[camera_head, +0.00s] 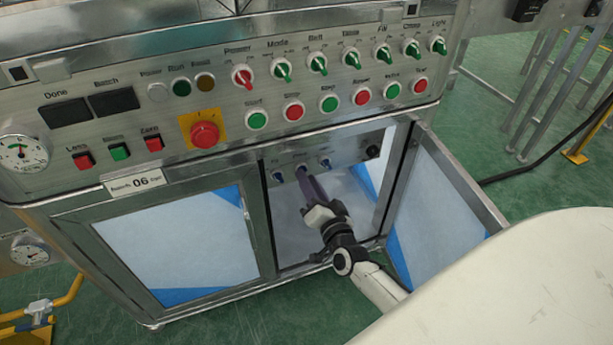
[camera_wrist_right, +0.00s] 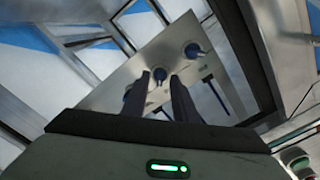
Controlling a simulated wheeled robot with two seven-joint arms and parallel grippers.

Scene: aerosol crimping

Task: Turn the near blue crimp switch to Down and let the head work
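Three small blue switches sit in a row on a grey panel inside the open cabinet: a left one (camera_head: 277,176), a middle one (camera_head: 302,168) and a right one (camera_head: 326,162). Their labels are too small to read surely. My right gripper (camera_head: 306,178) reaches into the cabinet in front of the middle switch and partly covers it. In the right wrist view, my right gripper (camera_wrist_right: 161,80) is open, with the middle switch (camera_wrist_right: 159,75) showing between its fingertips. I cannot tell whether they touch it. Another switch (camera_wrist_right: 193,50) is clear of the fingers. My left gripper is out of view.
The open cabinet door (camera_head: 440,195) stands to the right of my right arm. A closed door (camera_head: 180,245) is on the left. Above is the control panel with several green and red knobs and buttons and a red emergency stop (camera_head: 205,134). A black round part (camera_head: 373,151) sits right of the switches.

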